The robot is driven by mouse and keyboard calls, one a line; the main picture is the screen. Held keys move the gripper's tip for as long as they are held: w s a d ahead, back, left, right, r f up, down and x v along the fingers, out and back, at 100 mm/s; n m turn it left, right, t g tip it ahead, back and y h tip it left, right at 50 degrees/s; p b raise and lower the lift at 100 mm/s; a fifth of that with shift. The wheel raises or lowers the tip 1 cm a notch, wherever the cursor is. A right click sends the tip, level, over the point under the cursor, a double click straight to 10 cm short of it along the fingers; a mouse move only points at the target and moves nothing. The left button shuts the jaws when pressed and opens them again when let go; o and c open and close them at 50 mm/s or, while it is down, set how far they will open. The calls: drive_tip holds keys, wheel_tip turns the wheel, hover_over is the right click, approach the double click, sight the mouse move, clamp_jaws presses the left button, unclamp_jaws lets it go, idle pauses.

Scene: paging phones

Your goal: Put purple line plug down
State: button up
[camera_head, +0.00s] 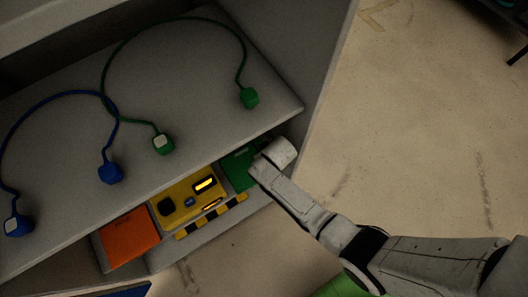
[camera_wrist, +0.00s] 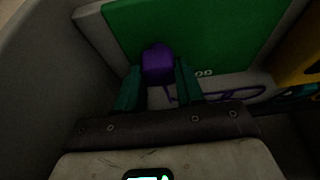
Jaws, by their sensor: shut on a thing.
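A purple plug (camera_wrist: 158,64) shows in the wrist view between the two teal fingers of my gripper (camera_wrist: 159,82), which is shut on it. A thin purple cable (camera_wrist: 215,96) runs off to the right of it, past the lower edge of a green panel (camera_wrist: 200,35). In the head view my arm's end (camera_head: 272,157) is over the green panel (camera_head: 238,168) at the right end of the lower shelf. The plug is hidden in the head view. I cannot tell whether it touches the panel.
A yellow device (camera_head: 188,202) and an orange panel (camera_head: 130,238) lie left of the green panel. On the upper shelf (camera_head: 200,90) lie a blue cable (camera_head: 62,95) and a green cable (camera_head: 180,19) with plugs. Bare floor (camera_head: 420,120) lies right.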

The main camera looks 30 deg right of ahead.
drive_tip(key=shift+f, duration=0.2)
drive_tip(key=o, duration=1.1)
drive_tip(key=shift+r, duration=0.1)
drive_tip(key=shift+o, duration=0.2)
drive_tip(key=p+v, duration=0.3)
drive_tip(key=v, duration=0.9)
drive_tip(key=s+d+r+g, duration=0.1)
drive_tip(key=s+d+r, duration=0.2)
drive_tip(key=s+r, duration=0.3)
drive_tip(key=s+d+r+g, duration=0.2)
drive_tip(key=s+d+r, duration=0.2)
drive_tip(key=s, duration=0.8)
wheel_tip(320, 180, up, 2)
drive_tip(key=shift+r, duration=0.15)
